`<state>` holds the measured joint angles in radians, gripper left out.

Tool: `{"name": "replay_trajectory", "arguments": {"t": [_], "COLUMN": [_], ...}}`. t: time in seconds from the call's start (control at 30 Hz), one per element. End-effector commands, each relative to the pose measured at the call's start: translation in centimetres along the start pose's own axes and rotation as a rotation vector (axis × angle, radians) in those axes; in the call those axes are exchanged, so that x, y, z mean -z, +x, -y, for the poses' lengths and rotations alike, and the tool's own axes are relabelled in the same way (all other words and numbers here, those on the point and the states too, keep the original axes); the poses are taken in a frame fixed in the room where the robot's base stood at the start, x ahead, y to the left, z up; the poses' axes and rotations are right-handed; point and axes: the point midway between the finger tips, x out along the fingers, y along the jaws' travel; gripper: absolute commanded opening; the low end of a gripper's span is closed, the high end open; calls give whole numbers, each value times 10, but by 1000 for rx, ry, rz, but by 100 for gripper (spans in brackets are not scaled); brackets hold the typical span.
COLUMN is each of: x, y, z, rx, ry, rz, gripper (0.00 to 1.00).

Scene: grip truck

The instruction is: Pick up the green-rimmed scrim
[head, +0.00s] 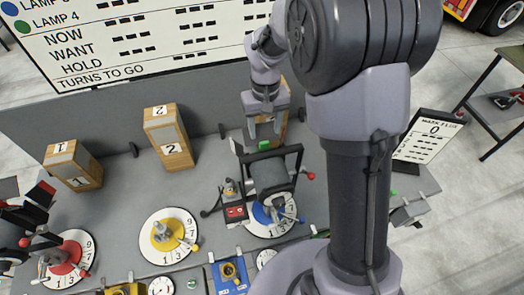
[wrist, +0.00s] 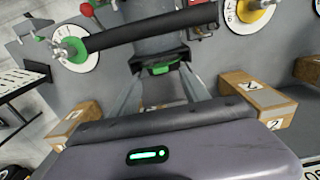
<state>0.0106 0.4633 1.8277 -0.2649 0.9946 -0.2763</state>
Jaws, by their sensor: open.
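My gripper (head: 264,133) is open above the back edge of a dark lamp head (head: 268,174) that stands over the blue dial (head: 262,219). In the wrist view my gripper (wrist: 161,74) has its two fingers apart. A small green piece (head: 264,144) shows at the lamp's back edge, just below the fingertips. It also shows in the wrist view (wrist: 160,68), between and just past the fingertips, under a dark bar. I cannot tell whether it is the rim of the green-rimmed scrim; no full scrim disc is clear. The gripper holds nothing visible.
Wooden blocks marked 1 (head: 72,165) and 2 (head: 168,140) stand at the back of the grey table; another is partly behind my gripper. A dark flap (wrist: 150,27) and red-knobbed lever (head: 309,176) project from the lamp. A yellow dial (head: 168,236) lies left.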

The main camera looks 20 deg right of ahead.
Motion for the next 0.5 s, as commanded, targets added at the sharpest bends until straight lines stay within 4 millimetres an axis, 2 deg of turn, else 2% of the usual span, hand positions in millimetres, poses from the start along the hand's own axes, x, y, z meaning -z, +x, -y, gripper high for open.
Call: {"name": "replay_trajectory", "arguments": {"t": [0.03, 0.17, 0.4, 0.5], "x": [0, 0, 0, 1], "y": [10, 24, 68, 74], "z": [0, 0, 5, 5], "rx": [0, 0, 0, 0], "ry": [0, 0, 1, 1], "rz": [3, 2, 2, 0], "gripper": [54, 54, 54, 54]}}
